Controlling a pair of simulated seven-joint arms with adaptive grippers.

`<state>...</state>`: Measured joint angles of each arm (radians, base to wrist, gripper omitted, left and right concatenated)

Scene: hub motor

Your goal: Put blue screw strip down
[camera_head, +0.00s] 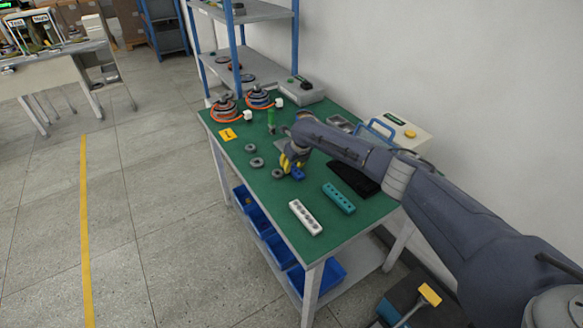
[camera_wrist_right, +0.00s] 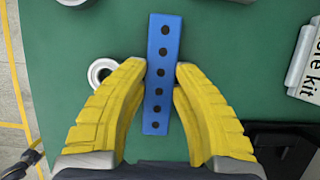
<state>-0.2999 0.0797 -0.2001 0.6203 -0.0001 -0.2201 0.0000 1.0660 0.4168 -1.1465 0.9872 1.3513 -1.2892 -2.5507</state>
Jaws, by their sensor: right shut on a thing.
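The blue screw strip (camera_wrist_right: 162,58) is a long blue bar with a row of several dark holes. In the right wrist view it lies lengthwise between the yellow fingers of my right gripper (camera_wrist_right: 160,70), which is shut on it. In the head view the right gripper (camera_head: 289,164) is over the middle of the green table, with a small part of the blue strip (camera_head: 298,174) showing below it. Whether the strip touches the tabletop I cannot tell. My left gripper is not in view.
A white strip (camera_head: 305,217) and a teal strip (camera_head: 339,198) with holes lie at the near end of the green table (camera_head: 262,206). Grey rings (camera_head: 257,162) lie left of the gripper. A black tray (camera_head: 353,179) is to the right. Hub motors (camera_head: 226,110) stand at the far end.

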